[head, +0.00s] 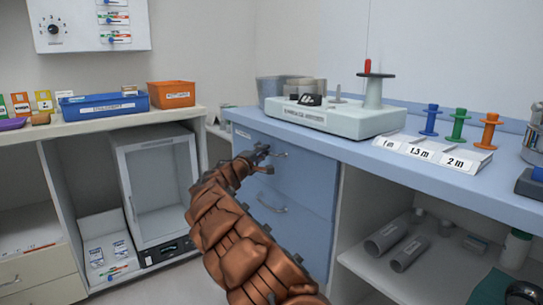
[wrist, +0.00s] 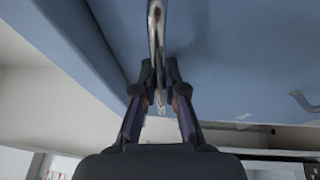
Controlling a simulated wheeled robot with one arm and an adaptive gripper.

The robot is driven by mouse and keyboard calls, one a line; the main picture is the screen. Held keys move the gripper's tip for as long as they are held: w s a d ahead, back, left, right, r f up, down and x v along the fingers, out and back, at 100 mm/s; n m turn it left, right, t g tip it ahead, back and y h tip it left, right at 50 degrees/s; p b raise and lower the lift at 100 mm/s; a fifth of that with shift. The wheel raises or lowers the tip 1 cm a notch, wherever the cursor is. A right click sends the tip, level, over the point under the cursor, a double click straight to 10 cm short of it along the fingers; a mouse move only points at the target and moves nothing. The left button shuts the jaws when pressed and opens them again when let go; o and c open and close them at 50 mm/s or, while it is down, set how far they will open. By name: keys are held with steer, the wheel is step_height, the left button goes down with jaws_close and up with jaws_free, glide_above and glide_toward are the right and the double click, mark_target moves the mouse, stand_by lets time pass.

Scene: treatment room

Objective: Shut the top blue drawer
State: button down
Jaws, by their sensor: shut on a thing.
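The top blue drawer (head: 312,180) is in the cabinet under the blue counter, in the middle of the head view. My gripper (head: 264,154) is at its front, on the metal handle (head: 279,154). In the wrist view, the two fingers of my gripper (wrist: 159,78) are closed around the handle bar (wrist: 156,30), with the blue drawer front (wrist: 235,50) behind it. No clear gap shows between the drawer front and the cabinet, so I cannot tell how far out it stands. My arm hides part of the fronts.
A lower blue drawer (head: 305,232) with its own handle (head: 270,206) is below. The blue counter (head: 385,160) overhangs and carries a pale device (head: 335,121) and coloured spools (head: 458,130). An open shelf (head: 375,275) is at the right, a glass-fronted cabinet (head: 160,185) at the left.

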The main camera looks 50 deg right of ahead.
steer(key=shift+s+d, duration=0.1)
steer(key=shift+d, duration=0.35)
steer(key=c, duration=1.4)
jaws_free()
steer(key=shift+d, duration=0.1)
steer(key=shift+c, duration=0.2)
steer(key=shift+o, duration=1.1)
steer(key=shift+a, duration=0.3)
steer(key=v, duration=1.1)
steer(key=shift+a+f, duration=0.15)
steer(key=shift+a, duration=0.1)
steer(key=shift+s, duration=0.1)
